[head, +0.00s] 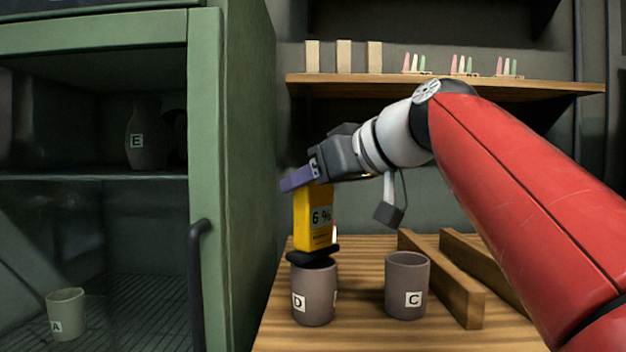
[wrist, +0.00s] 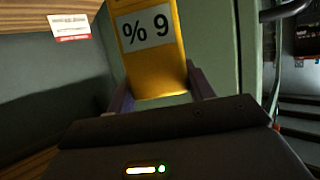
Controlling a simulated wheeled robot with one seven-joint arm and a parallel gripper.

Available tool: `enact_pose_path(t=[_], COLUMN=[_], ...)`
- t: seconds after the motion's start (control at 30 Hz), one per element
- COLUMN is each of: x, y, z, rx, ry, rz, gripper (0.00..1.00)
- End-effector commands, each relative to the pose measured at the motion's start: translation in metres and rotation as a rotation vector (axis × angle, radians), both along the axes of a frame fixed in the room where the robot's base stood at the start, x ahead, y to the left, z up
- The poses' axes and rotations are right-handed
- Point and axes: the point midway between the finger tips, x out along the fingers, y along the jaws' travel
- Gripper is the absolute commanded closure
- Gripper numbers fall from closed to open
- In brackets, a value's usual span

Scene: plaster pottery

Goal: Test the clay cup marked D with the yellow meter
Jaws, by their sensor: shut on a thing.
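The yellow meter (head: 315,214) is upright in my gripper (head: 308,182), which is shut on its upper part. The cup's mouth is mostly hidden behind the base.
The clay cup marked C (head: 407,286) stands right of cup D. Wooden rails (head: 445,280) lie further right. The green cabinet (head: 235,180) stands left, holding a pale cup marked A (head: 67,314) and a vase marked E (head: 146,137). A wooden shelf (head: 440,87) runs behind.

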Motion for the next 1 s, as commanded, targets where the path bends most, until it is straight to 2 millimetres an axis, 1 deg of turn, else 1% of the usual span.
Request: enact_pose_path(t=[0.27,1.0], x=[-0.0002,-0.0002], y=[0.0001,0.0000], z=[0.0000,-0.0089], rx=[0.000,0.001], ry=[-0.001,-0.001], rz=[0.000,0.000], gripper=[0.89,0.89])
